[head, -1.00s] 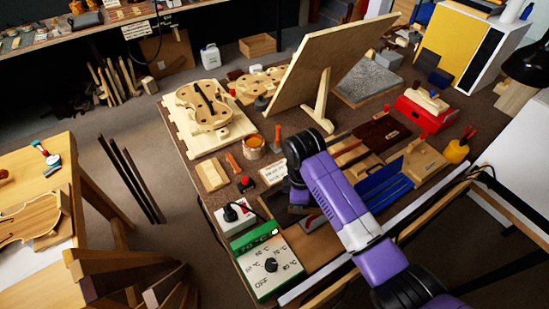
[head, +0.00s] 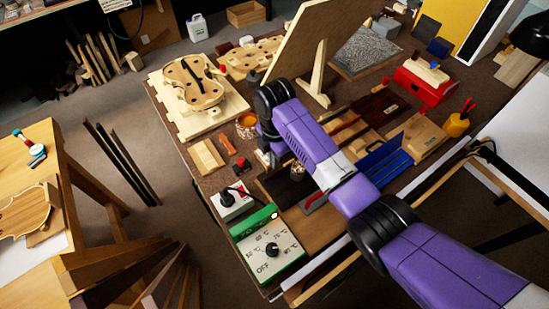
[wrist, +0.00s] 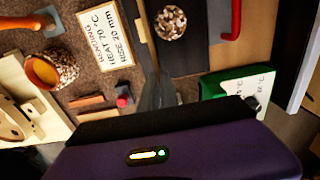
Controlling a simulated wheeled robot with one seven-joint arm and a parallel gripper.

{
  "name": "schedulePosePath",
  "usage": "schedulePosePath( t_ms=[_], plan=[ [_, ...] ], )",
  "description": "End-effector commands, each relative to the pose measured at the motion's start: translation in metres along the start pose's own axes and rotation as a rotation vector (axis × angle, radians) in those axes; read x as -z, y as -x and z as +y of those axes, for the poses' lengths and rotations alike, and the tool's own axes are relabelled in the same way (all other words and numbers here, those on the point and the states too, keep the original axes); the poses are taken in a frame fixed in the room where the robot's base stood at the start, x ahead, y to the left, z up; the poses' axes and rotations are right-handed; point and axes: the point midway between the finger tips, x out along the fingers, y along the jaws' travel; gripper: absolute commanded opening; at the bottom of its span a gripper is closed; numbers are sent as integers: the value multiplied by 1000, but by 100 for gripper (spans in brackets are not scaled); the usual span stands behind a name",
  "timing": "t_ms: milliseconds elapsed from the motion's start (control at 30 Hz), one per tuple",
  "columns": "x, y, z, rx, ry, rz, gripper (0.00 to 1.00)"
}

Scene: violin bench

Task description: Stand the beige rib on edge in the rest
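I cannot make out the beige rib for certain. A thin pale strip (wrist: 142,28) shows beside the placard in the wrist view, but I cannot tell if it is the rib. I cannot single out the rest with certainty either; a light wooden block (head: 418,138) stands right of a blue rack (head: 381,167). My gripper (wrist: 158,95) shows as dark, narrow fingers over the bench in the wrist view. Whether they are apart or hold anything is unclear. In the head view my purple arm hides most of the gripper, which is over the bench's left-middle part.
A green-and-white heat control box (head: 268,248) stands at the near bench corner. A large tilted board (head: 310,45) stands behind the arm.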

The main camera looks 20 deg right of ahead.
Motion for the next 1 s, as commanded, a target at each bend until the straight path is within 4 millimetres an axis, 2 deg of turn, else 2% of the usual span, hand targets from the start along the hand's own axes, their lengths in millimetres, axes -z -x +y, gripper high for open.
schedulePosePath(
  t_ms=[33,100,600,1000],
  plan=[
    [0,-10,0,0,0,0,0],
    [0,-16,0,0,-1,0,0],
    [0,-57,0,1,0,0,0],
    [0,-63,0,0,-1,0,0]
  ],
)
